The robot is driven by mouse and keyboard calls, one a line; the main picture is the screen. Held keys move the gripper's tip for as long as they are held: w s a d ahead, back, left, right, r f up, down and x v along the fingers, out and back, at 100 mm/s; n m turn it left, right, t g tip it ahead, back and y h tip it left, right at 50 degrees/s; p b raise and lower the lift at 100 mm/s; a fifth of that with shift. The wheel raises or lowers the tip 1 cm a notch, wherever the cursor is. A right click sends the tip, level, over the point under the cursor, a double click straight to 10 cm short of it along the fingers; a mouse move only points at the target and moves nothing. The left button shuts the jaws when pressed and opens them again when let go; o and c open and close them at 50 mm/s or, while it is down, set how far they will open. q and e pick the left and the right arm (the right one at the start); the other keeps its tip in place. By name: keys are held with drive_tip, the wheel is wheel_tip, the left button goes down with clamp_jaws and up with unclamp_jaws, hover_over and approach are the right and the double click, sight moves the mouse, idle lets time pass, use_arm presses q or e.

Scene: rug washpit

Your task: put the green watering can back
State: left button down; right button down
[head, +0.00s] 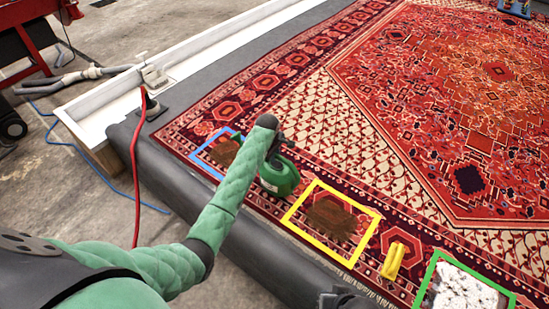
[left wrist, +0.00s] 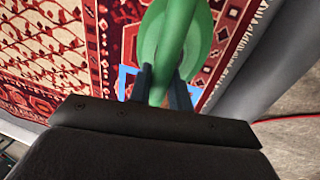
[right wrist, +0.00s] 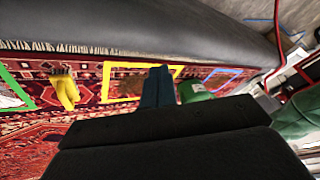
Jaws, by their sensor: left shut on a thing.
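The green watering can (head: 280,176) is at the near edge of the red rug, between the blue frame (head: 193,157) and the yellow frame (head: 291,208). My left gripper (head: 276,146) is shut on it; in the left wrist view the two fingers (left wrist: 160,88) close around the green handle of the can (left wrist: 190,35). I cannot tell whether its base touches the rug. The can also shows in the right wrist view (right wrist: 193,92), just right of my right gripper (right wrist: 158,88), whose fingers are together and empty.
The red patterned rug (head: 400,120) has brown patches inside the blue and yellow frames. A yellow object (head: 393,261) lies between the yellow frame and the green frame (head: 424,284), which surrounds a white foamy patch (head: 465,292). A grey padded edge (head: 255,250) borders the rug. A red hose (head: 135,185) hangs at left.

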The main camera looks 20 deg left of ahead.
use_arm(q)
drive_tip(key=shift+x, duration=0.95)
drive_tip(key=shift+s+a, duration=0.15)
use_arm(e)
drive_tip(key=shift+r, duration=0.35)
use_arm(q)
drive_tip(key=c, duration=1.7)
unclamp_jaws()
drive_tip(key=shift+f, duration=0.1)
drive_tip(key=o, duration=0.4)
use_arm(e)
drive_tip(key=shift+d+r, duration=0.1)
drive_tip(key=shift+r, duration=0.15)
drive_tip(key=shift+w, duration=0.1)
